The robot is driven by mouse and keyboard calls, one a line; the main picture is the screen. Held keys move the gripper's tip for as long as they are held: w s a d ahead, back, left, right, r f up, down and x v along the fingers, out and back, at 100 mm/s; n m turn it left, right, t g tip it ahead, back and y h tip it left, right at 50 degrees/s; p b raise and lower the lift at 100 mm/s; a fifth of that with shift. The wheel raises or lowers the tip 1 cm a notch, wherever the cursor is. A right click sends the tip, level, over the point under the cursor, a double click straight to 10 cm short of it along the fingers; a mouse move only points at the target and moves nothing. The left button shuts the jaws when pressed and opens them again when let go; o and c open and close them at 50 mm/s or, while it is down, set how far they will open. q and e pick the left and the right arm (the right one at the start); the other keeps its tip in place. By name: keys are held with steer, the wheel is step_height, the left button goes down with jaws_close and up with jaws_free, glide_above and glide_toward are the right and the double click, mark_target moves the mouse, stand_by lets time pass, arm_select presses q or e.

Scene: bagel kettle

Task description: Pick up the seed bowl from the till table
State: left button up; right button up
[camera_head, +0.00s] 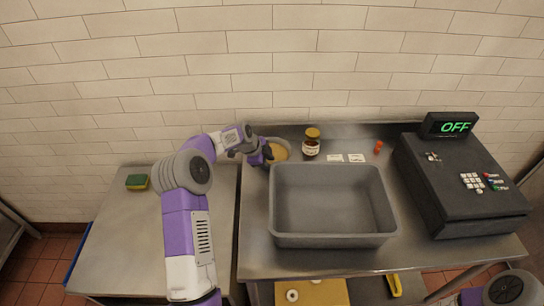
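The seed bowl (283,146), a round bowl with tan contents, stands at the back left of the metal till table (320,263). My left gripper (267,155) is at the bowl's left rim. Its dark fingers overlap the bowl's near-left edge in the picture. The fingers are small and partly hidden, so I cannot tell whether they are closed on the rim. My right arm shows only as a purple and grey piece at the bottom right corner; its gripper is out of view.
A grey bin (332,239) stands just in front of the bowl. The black till (455,170) fills the right side. A sponge (137,182) lies on the left table (125,240).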

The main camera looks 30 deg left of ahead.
arm_select(q)
steer(key=shift+w+d+f, duration=0.2)
steer(key=shift+w+f, duration=0.1)
steer(key=shift+f, duration=0.35)
steer(key=shift+c, duration=0.5)
jaws_close()
stand_by(0.4)
steer(key=shift+w, duration=0.1)
